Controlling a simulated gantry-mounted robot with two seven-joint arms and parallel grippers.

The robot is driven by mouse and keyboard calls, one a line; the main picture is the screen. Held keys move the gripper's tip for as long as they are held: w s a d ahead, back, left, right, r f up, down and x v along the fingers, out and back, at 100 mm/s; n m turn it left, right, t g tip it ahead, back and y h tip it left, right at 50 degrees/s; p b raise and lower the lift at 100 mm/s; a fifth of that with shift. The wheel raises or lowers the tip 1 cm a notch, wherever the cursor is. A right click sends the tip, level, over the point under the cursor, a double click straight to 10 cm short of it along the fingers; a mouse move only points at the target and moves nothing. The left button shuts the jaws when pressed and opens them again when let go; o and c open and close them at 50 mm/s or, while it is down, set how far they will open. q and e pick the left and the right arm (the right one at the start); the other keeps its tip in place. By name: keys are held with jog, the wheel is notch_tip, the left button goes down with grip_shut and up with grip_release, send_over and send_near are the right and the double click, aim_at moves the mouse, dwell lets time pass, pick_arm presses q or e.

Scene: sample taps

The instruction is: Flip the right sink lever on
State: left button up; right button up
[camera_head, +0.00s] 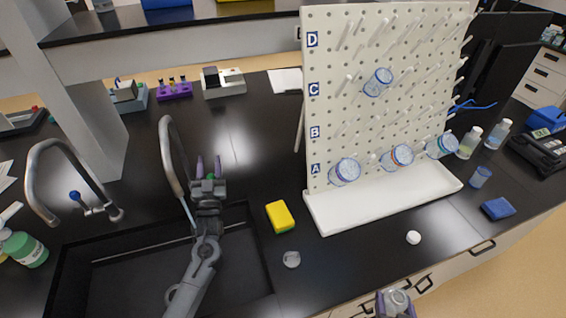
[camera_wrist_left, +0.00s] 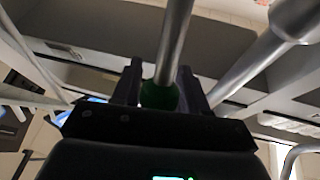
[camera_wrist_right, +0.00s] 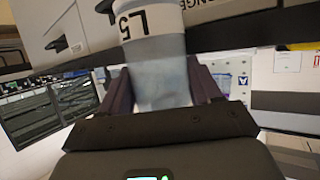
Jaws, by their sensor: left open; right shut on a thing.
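The right sink tap (camera_head: 172,165) is a curved metal spout at the sink (camera_head: 252,235). A green lever knob (camera_head: 210,176) shows at my left gripper (camera_head: 208,168). In the left wrist view the green knob (camera_wrist_left: 158,96) sits between the open fingers of the left gripper (camera_wrist_left: 162,85), with a metal rod (camera_wrist_left: 175,40) running up from it. I cannot tell if the fingers touch it. My right gripper (camera_head: 394,300) is shut on a clear labelled container (camera_head: 397,303). The right wrist view shows this container (camera_wrist_right: 160,75) with an "L5" label.
The left tap (camera_head: 68,160) has a blue knob. A white pegboard (camera_head: 385,60) with hanging beakers stands to the right.

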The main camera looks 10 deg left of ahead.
pick_arm(q)
jog(key=d+r, duration=0.7)
jog(key=d, duration=0.4)
jog(key=shift+s+d+r, duration=0.2)
jog(key=shift+s+d, duration=0.1)
jog(key=shift+s, duration=0.15)
